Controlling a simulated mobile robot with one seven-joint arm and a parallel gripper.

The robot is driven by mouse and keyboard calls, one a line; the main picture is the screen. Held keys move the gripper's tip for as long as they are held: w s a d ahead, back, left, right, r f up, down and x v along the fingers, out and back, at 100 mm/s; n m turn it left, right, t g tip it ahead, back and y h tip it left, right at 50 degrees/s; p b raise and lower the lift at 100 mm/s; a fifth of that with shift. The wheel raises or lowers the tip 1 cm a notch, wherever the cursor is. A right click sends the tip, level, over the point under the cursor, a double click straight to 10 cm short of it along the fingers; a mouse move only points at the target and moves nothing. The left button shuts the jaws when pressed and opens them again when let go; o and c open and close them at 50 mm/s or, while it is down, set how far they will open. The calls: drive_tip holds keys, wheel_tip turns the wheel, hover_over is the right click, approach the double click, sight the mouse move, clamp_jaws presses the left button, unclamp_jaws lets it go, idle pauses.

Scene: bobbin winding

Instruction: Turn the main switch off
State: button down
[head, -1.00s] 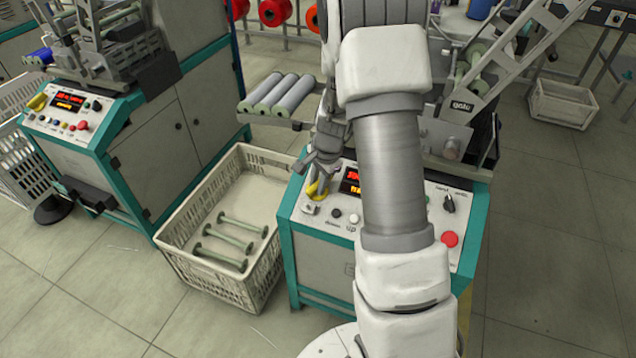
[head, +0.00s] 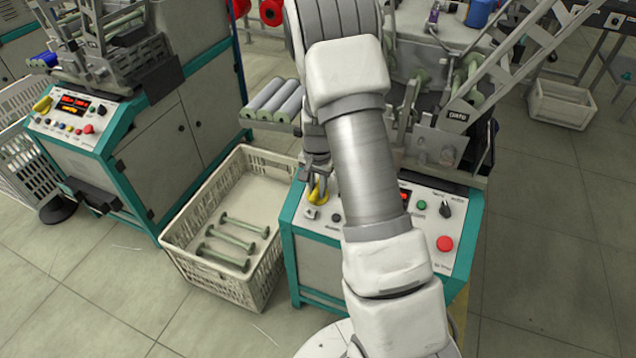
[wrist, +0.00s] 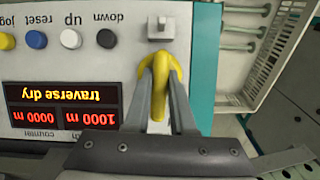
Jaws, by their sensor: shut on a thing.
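The main switch is a yellow handle (head: 318,192) on the left side of the winding machine's sloping control panel (head: 459,263). In the wrist view the yellow handle (wrist: 159,92) stands lengthwise in the picture, between the two grey fingers. My gripper (wrist: 161,78) is shut on the handle, one finger along each side. In the head view my gripper (head: 315,180) comes down on the handle from above, and my arm hides the middle of the panel.
The lit display (wrist: 62,106) reads "traverse dry", upside down. Buttons such as the black one (wrist: 107,38) sit close by. A red button (head: 445,243) and a black selector (head: 446,208) are at the panel's right. A crate with bobbins (head: 255,160) stands left of the machine.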

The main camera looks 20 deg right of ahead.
drive_tip(key=n, duration=0.1)
drive_tip(key=n+h+p, duration=0.1)
drive_tip(key=n, duration=0.1)
drive_tip(key=shift+w+a+r+g, duration=0.1)
drive_tip(key=shift+w+a+g, duration=0.05)
drive_tip(key=shift+g, duration=0.25)
drive_tip(key=shift+a+n+g+h+p, duration=0.1)
drive_tip(key=shift+n+g+h+p, duration=0.3)
drive_tip(key=shift+n, duration=1.2)
drive_tip(key=c, duration=0.8)
unclamp_jaws()
drive_tip(key=shift+o, duration=0.2)
drive_tip(key=a+r+p, duration=0.1)
drive_tip(key=r+p, duration=0.1)
drive_tip(key=r, duration=0.6)
drive_tip(key=w+a+r+p, duration=0.1)
drive_tip(key=a+r, duration=0.1)
drive_tip(key=r, duration=0.6)
drive_tip(key=shift+a+r+p, duration=0.3)
drive_tip(key=shift+r+p, duration=0.05)
drive_tip(key=shift+r, duration=0.05)
